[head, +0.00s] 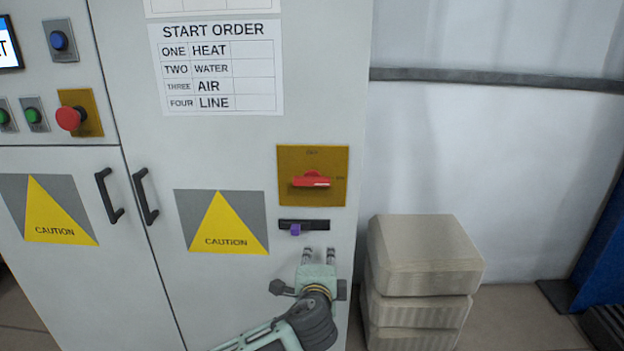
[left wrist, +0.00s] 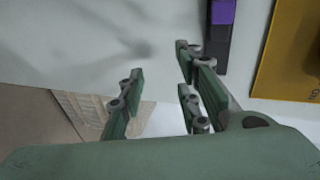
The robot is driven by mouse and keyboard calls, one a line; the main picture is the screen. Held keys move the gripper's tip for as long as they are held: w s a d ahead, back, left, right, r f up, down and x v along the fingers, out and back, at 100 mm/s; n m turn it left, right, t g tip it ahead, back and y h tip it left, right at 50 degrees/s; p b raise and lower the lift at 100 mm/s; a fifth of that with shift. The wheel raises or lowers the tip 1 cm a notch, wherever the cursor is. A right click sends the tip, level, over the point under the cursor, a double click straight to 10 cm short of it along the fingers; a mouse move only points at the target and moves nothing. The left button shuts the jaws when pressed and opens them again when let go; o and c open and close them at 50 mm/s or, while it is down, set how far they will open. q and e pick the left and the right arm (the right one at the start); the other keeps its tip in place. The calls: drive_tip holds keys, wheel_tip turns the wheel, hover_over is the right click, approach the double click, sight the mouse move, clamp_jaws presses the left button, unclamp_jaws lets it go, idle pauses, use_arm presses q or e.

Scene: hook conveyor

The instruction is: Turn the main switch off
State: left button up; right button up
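The main switch is a red handle (head: 311,182) on a yellow plate (head: 284,194) on the grey cabinet's right door. The handle lies level, with a small "ON" mark at its right and an "OFF" mark above it. My left gripper (head: 320,253) is below the plate and below the black strip, fingers pointing up, apart from the switch. In the left wrist view the left gripper (left wrist: 158,82) has its fingers spread with nothing between them. The yellow plate's edge (left wrist: 285,50) shows there at the right; the red handle is out of that view. My right gripper is not in view.
A black strip (head: 316,226) with a purple tab (head: 295,230) sits just under the plate. Door handles (head: 146,195), a red emergency button (head: 70,118) and caution signs are further left. Stacked beige blocks (head: 424,256) stand right of the cabinet.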

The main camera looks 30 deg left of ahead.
sight(312, 184)
use_arm(q)
drive_tip(key=s+r+t+y+p, duration=0.1)
drive_tip(key=s+r, duration=0.2)
drive_tip(key=r, duration=0.7)
drive_tip(key=s+r+t+y, duration=0.2)
drive_tip(key=r, duration=0.7)
drive_tip(key=x, duration=0.2)
drive_tip(key=p+x, duration=0.1)
drive_tip(key=x, duration=0.2)
drive_tip(key=shift+w+r+p, duration=0.1)
drive_tip(key=shift+w+p, duration=0.25)
drive_tip(key=shift+w, duration=0.15)
drive_tip(key=shift+w+a, duration=0.3)
drive_tip(key=shift+w, duration=0.3)
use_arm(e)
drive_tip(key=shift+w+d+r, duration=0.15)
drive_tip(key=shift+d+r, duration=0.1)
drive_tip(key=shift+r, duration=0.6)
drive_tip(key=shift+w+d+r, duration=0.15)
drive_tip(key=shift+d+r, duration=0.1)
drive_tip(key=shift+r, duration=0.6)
use_arm(q)
drive_tip(key=shift+c, duration=0.4)
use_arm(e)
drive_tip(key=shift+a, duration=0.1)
use_arm(q)
clamp_jaws()
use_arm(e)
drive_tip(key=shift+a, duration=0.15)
